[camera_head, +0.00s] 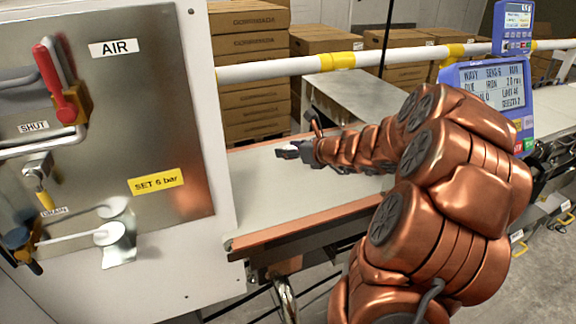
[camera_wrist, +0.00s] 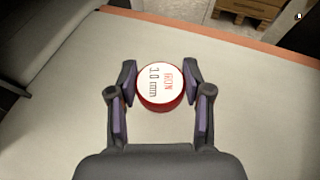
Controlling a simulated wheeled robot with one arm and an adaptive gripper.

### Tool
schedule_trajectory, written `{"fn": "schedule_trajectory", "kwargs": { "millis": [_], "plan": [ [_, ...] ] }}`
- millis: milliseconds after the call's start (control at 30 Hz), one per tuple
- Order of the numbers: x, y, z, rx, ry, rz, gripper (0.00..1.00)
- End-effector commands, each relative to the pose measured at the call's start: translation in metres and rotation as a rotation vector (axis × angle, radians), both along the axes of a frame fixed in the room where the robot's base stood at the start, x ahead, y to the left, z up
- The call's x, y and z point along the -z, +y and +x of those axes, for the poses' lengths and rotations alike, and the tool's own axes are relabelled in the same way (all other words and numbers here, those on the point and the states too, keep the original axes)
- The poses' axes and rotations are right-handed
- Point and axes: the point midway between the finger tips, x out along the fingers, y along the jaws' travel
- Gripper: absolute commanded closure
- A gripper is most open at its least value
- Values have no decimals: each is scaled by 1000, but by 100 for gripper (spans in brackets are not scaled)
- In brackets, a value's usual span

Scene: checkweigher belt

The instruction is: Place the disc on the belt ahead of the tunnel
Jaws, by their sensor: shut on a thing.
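The disc (camera_wrist: 160,86) has a white top with red and dark lettering and a red rim. In the wrist view it sits between the two fingertips of my gripper (camera_wrist: 160,90), which is shut on it. In the head view my gripper (camera_head: 291,151) is low over the left part of the pale belt (camera_head: 270,195), and the disc is barely visible there. The belt also fills most of the wrist view (camera_wrist: 260,130). I cannot tell whether the disc touches the belt. My arm hides the belt's right part, and I cannot make out the tunnel opening.
A white cabinet with a metal AIR panel (camera_head: 130,120) stands close at the left. A white and yellow rail (camera_head: 290,66) runs behind the belt. A metal box (camera_head: 355,100), stacked cartons (camera_head: 250,85) and a blue display unit (camera_head: 490,90) stand beyond. Copper-coloured rails edge the belt.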

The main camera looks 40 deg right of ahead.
Motion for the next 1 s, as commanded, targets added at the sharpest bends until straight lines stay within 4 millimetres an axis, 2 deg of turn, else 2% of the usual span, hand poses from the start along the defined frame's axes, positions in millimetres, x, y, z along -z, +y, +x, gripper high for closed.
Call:
{"fn": "schedule_trajectory", "kwargs": {
  "millis": [400, 867, 900, 1000],
  "plan": [
    [44, 3, 1, -4, 2, 3, 85],
    [50, 3, 1, -4, 0, 0, 85],
    [51, 3, 1, -4, 0, 0, 50],
    [50, 3, 1, -4, 1, 0, 39]
  ]
}}
